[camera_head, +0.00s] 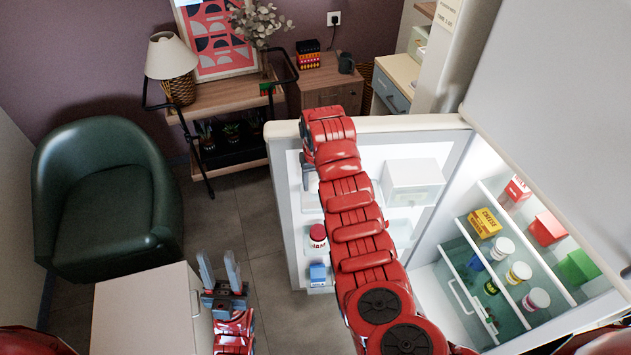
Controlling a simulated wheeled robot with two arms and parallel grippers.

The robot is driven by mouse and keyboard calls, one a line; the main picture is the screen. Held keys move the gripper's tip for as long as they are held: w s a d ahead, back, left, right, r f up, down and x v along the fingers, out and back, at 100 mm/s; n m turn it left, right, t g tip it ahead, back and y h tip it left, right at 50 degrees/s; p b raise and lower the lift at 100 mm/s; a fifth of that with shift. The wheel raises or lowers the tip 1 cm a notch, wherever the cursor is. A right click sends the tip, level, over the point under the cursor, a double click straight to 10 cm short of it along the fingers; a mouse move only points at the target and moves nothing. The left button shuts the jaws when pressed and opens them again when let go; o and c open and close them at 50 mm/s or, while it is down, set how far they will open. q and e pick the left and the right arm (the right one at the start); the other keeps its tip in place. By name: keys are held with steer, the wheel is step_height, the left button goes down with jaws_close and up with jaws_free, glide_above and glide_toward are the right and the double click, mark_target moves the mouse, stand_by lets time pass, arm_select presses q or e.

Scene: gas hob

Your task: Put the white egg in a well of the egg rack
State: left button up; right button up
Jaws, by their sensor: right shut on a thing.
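My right arm reaches across the open fridge door. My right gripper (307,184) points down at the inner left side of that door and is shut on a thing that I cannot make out. The white egg cannot be made out in this view. No egg rack with wells can be clearly told; pale door shelves lie below and beside the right gripper, partly behind my arm. My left gripper (217,255) is open and empty, its two fingers apart, beside a pale cabinet top (140,310).
The fridge door (395,123) stands open, holding a pale bin (413,184), a red-lidded jar (318,234) and a blue carton (318,273). Fridge shelves hold a yellow cheese box (485,223) and several jars. A green armchair (105,195) stands left; floor (235,215) between is clear.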

steer(key=shift+f+b, duration=0.7)
steer(key=shift+f, duration=0.5)
stand_by(0.7)
stand_by(0.4)
steer(key=o, duration=0.9)
steer(key=shift+c, duration=0.2)
steer(key=shift+r, duration=0.1)
steer(key=shift+r, duration=4.4)
